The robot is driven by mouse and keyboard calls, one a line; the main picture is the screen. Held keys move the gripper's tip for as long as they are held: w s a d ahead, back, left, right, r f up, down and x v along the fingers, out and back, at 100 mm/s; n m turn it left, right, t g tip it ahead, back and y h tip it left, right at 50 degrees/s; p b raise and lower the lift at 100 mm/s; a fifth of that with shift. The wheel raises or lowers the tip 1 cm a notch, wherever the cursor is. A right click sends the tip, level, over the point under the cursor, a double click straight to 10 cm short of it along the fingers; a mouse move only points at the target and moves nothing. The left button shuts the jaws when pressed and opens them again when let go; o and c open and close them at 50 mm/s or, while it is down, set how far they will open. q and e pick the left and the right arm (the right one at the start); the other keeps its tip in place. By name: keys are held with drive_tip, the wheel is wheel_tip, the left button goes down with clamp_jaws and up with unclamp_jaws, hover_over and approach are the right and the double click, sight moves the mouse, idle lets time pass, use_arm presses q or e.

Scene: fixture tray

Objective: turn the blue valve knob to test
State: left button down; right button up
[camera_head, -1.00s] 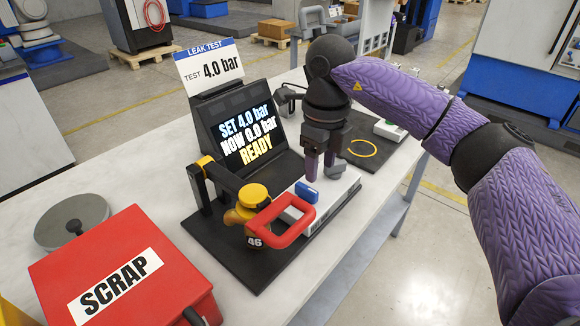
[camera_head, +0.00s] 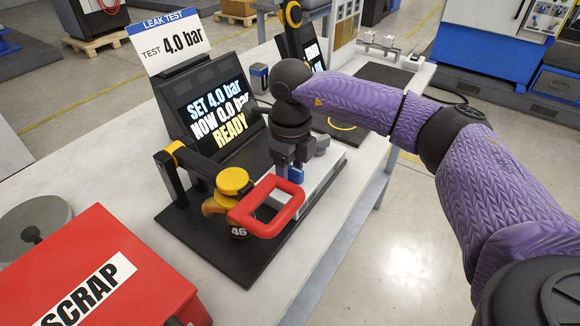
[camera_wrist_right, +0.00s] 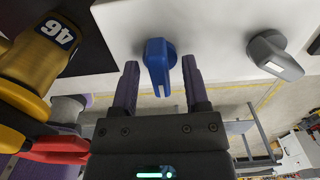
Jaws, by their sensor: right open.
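The blue valve knob (camera_wrist_right: 158,62) sits on the face of a white block (camera_wrist_right: 205,22) in the right wrist view, with its narrow grip pointing down. It also shows in the head view (camera_head: 295,173), partly covered by my right gripper. My right gripper (camera_wrist_right: 160,75) is open, with one finger on each side of the knob's grip and a visible gap on both sides. In the head view my right gripper (camera_head: 290,165) hangs over the white block (camera_head: 318,182). The screen (camera_head: 217,118) reads SET 4.0 bar, NOW 0.0 bar, READY. My left gripper is not seen.
A grey knob (camera_wrist_right: 275,55) is on the same block, right of the blue one. A red clamp handle (camera_head: 267,207) and a brass part marked 46 (camera_head: 214,207) stand close on the left. A red SCRAP box (camera_head: 120,255) is at the front left.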

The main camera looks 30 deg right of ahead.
clamp_jaws()
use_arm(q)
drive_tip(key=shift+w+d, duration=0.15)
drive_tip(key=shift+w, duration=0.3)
